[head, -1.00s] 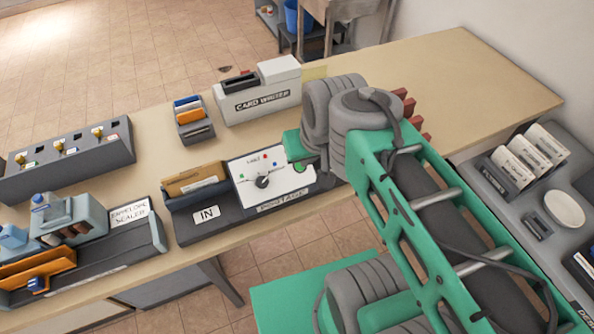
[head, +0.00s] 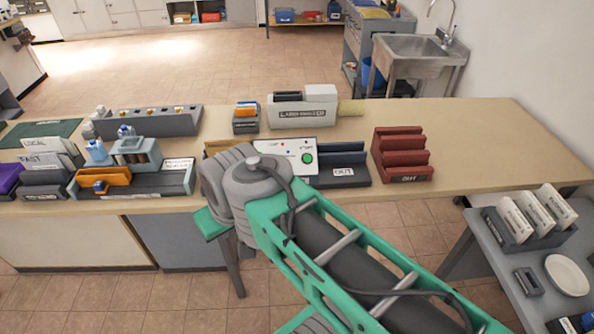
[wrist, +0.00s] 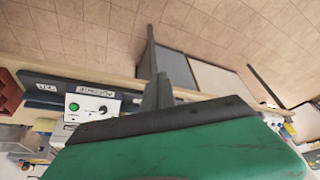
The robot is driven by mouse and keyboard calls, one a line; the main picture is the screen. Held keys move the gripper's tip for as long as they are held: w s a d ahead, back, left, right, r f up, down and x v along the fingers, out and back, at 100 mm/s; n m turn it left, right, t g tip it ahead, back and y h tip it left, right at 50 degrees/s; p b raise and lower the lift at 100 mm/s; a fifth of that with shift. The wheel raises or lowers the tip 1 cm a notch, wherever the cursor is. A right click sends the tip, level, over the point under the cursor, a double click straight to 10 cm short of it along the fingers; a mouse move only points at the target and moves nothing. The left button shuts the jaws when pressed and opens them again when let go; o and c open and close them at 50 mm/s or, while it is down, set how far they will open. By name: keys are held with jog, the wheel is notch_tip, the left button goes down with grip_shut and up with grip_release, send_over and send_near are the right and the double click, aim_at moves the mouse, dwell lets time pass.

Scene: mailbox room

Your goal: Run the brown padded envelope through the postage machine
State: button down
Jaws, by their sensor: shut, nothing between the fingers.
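The postage machine (head: 287,146) stands at the table's front edge, with a white panel, a green button (head: 308,158) and an OUT tray (head: 343,172) on its right. My arm hides its dial and IN side. A thin brown edge (head: 216,146) shows above my arm on the IN side; it looks like the brown envelope, mostly hidden. The machine also shows in the wrist view (wrist: 97,101), left of my gripper. My gripper (wrist: 159,88) is shut and empty, off the table's front side, apart from the machine. In the head view my arm hides its fingers.
A red rack (head: 402,155) stands right of the OUT tray. A label holder box (head: 302,108) and a small card holder (head: 246,117) stand behind the machine. The envelope sealer (head: 135,180) is to the left. A grey side desk (head: 505,275) is at right. The table's right end is clear.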

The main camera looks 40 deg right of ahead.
jog(key=shift+d, duration=0.15)
jog(key=shift+w+f, duration=0.1)
jog(key=w+d+f+m+t+y, duration=0.1)
jog(key=w+d+f+m+t, duration=0.1)
jog(key=w+d+m, duration=0.4)
jog(key=w+d+f+m+t+y, duration=0.1)
jog(key=w+d+f+m+t, duration=0.2)
jog(key=w+d, duration=0.5)
jog(key=s+d+m+t+h+p, duration=0.1)
jog(key=d+m+t+h, duration=0.2)
jog(key=d+m, duration=1.1)
jog(key=d+t, duration=0.2)
jog(key=d, duration=0.4)
jog(key=shift+s+d, duration=0.15)
jog(key=shift+f, duration=0.2)
